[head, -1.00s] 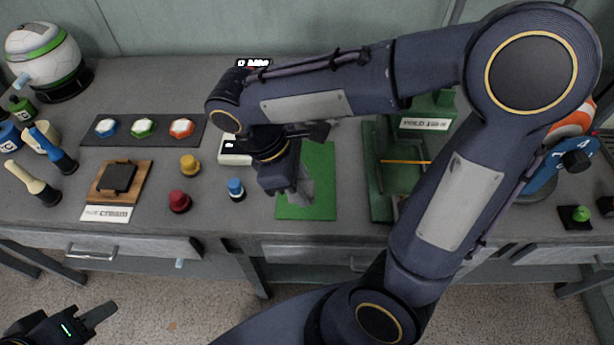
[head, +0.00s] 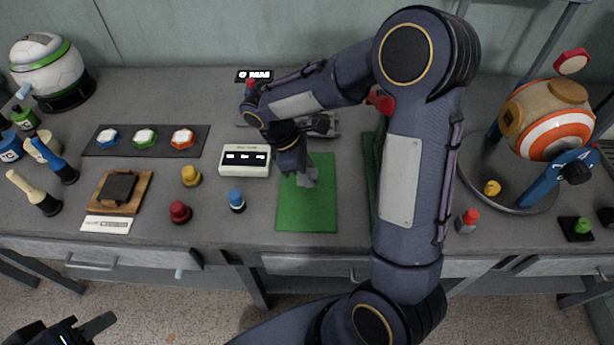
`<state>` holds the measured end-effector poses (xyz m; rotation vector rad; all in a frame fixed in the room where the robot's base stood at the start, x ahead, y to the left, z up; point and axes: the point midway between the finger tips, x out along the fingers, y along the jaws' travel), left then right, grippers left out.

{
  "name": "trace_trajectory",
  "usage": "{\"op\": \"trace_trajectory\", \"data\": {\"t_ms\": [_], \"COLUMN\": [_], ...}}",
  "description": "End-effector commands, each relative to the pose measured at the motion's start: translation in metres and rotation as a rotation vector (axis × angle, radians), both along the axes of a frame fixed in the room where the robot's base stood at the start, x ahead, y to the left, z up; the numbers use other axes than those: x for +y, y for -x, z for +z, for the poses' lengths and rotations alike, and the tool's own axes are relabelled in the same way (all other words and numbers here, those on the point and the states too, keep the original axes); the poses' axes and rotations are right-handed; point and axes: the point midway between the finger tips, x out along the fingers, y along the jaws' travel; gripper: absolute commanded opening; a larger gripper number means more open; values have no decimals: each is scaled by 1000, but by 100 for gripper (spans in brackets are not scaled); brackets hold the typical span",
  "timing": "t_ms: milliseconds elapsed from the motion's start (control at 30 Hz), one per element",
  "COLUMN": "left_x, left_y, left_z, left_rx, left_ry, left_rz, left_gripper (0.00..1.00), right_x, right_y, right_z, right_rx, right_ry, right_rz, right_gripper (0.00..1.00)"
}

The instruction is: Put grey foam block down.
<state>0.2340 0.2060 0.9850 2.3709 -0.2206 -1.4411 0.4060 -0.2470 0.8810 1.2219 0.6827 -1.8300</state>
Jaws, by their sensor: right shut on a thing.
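My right gripper (head: 303,177) is over the upper part of the green mat (head: 308,214), pointing down. It is shut on a small light grey piece, which looks like the grey foam block (head: 309,178). The gripper partly hides the block, and I cannot tell whether it touches the mat. My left gripper (head: 98,327) is at the bottom left corner, in front of the bench and away from the objects. It is cut off by the frame, so its opening is unclear.
A white box with dark displays (head: 245,160) stands just left of the mat. My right arm hides much of the green press (head: 371,170). A striped ball (head: 548,120) is at right.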

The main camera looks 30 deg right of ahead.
Motion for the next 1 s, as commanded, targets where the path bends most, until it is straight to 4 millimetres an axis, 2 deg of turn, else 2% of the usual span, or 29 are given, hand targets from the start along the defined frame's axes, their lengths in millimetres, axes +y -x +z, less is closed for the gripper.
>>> {"op": "trace_trajectory", "data": {"t_ms": [233, 633, 667, 700, 800, 1000], "left_x": [0, 0, 0, 0, 0, 0], "left_y": [0, 0, 0, 0, 0, 0], "left_z": [-2, -6, -4, -4, -4, -4], "left_rx": [0, 0, 0, 0, 0, 0], "left_ry": [0, 0, 0, 0, 0, 0], "left_rz": [0, 0, 0, 0, 0, 0], "left_gripper": [36, 36, 36, 36, 36, 36], "right_x": [-2, -2, -2, -2, -2, -2], "right_y": [-3, -3, -3, -3, -3, -3], "right_z": [-34, -40, -39, -39, -39, -39], "right_rx": [4, 0, 0, 0, 1, 1], "right_ry": [0, 0, 0, 0, 0, 0], "right_rz": [0, 0, 0, 0, 0, 0], "right_gripper": [10, 10, 39, 44, 57, 57]}}
